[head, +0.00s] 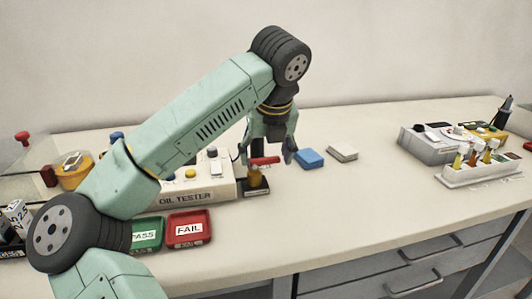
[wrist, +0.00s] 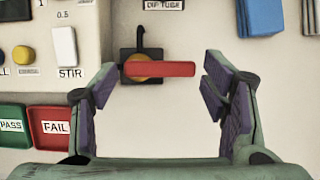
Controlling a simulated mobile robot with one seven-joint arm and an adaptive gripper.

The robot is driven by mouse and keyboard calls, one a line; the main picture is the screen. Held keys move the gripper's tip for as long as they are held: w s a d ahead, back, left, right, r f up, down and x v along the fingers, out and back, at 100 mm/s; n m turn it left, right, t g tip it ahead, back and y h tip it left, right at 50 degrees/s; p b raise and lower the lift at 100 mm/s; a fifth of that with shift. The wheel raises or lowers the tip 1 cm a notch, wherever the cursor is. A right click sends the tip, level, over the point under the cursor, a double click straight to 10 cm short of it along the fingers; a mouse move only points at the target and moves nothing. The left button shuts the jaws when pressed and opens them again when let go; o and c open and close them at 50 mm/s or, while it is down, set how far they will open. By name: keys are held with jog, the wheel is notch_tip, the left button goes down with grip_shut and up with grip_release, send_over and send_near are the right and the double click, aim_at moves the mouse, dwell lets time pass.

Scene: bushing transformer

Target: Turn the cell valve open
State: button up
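The cell valve shows as a red bar handle (wrist: 160,69) lying level across a yellow-brown round part (wrist: 138,66) on a dark base. In the head view the red handle (head: 264,161) sits above an amber vessel (head: 257,177), beside the oil tester (head: 195,190). My gripper (wrist: 160,85) is open, its two purple-padded fingers on either side of the handle. In the wrist view the left fingertip is close to the handle's left end; the right fingertip is near its right end with a small gap. Contact cannot be told. In the head view my gripper (head: 267,153) is over the handle.
A green PASS tray (head: 147,235) and a red FAIL tray (head: 188,229) lie in front of the tester. A blue block (head: 310,158) and a white block (head: 343,152) lie to the right. A bottle rack (head: 482,172) stands at the far right. The bench between is clear.

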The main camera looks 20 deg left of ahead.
jog(key=c, duration=0.8)
jog(key=shift+m, duration=0.3)
jog(key=shift+s+f+m+h+b, duration=0.15)
jog(key=shift+s+m+h+b, duration=0.2)
jog(key=shift+m+b, duration=0.55)
jog(key=m+h, duration=0.1)
jog(key=m, duration=0.1)
jog(key=s+m+h+b, duration=0.1)
jog(key=m, duration=0.1)
jog(key=shift+a+t, duration=0.1)
jog(key=shift+t, duration=0.3)
jog(key=m+h+p, duration=0.1)
jog(key=m, duration=0.2)
jog(key=s+a+m+g+h+p, duration=0.1)
jog(key=m, duration=0.3)
jog(key=m+g+h+p, duration=0.1)
jog(key=m, duration=0.3)
jog(key=shift+s+a+r+h, duration=0.2)
jog(key=shift+a+h, duration=0.15)
jog(key=shift+a, duration=0.05)
jog(key=shift+m, duration=0.4)
